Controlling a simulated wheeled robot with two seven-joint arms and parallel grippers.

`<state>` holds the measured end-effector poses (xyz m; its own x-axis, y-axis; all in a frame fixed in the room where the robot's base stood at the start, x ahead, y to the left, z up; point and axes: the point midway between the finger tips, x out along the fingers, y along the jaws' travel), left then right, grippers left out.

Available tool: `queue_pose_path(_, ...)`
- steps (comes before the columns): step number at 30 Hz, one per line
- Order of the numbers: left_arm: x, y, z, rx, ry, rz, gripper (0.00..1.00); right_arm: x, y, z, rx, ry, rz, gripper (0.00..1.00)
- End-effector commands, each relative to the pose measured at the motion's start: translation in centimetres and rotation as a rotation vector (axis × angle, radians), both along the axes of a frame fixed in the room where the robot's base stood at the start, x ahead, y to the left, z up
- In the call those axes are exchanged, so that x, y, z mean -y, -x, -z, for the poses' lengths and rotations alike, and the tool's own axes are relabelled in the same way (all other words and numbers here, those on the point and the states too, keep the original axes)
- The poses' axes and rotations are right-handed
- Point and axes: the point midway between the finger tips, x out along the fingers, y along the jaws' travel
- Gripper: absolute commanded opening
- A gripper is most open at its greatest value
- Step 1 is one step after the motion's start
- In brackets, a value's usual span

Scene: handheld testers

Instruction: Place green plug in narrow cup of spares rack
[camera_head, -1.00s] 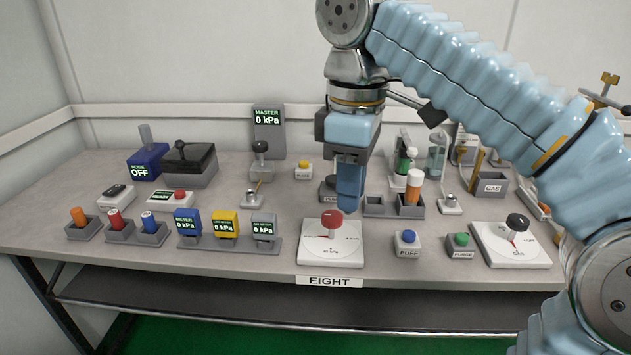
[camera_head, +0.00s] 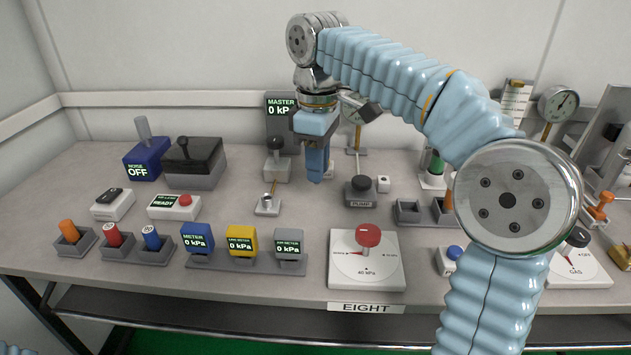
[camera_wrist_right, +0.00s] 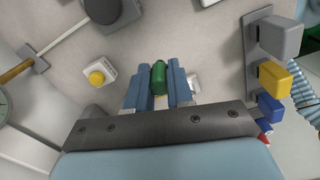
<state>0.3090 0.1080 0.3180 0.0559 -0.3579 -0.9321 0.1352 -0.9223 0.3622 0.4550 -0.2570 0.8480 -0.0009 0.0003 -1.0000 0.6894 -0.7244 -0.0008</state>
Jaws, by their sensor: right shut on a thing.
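The green plug (camera_wrist_right: 158,78) is between the two blue fingers of my right gripper (camera_wrist_right: 158,86) in the right wrist view, and the fingers are shut on it. In the head view my right gripper (camera_head: 317,172) points down above the bench, behind the red-knobbed dial; the plug cannot be made out there. No rack label is readable. Grey cup holders (camera_head: 140,250) with orange, red and blue cylinders stand at the left front. Another grey cup rack (camera_head: 408,212) is right of centre, partly behind my arm. I cannot tell which is the spares rack. My left gripper is not in view.
The red-knobbed dial (camera_head: 366,262) stands at the front. A meter rack (camera_head: 248,262) is left of it. A small metal tap (camera_head: 267,203) and a round black button (camera_head: 361,191) are near my right gripper. A yellow button (camera_wrist_right: 97,77) shows in the wrist view.

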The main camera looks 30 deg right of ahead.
Motion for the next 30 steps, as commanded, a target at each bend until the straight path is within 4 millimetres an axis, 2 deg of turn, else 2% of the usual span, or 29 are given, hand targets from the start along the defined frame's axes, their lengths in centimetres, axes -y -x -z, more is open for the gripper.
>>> queue_pose_path(8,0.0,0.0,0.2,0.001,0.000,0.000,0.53,0.2,-1.6,2.0,-0.003,0.000,0.000,0.00)
queue_pose_path(13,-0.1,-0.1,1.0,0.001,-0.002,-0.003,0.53,0.2,-1.6,4.8,-0.001,0.000,-0.001,0.00)
queue_pose_path(25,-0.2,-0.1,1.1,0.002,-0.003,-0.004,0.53,0.2,-1.6,5.4,0.001,-0.001,-0.001,0.00)
queue_pose_path(26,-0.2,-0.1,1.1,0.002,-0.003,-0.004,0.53,0.2,-1.6,5.3,0.001,-0.001,-0.001,0.26)
queue_pose_path(30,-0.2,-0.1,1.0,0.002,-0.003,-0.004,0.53,0.2,-1.6,5.3,0.001,-0.001,-0.001,0.47)
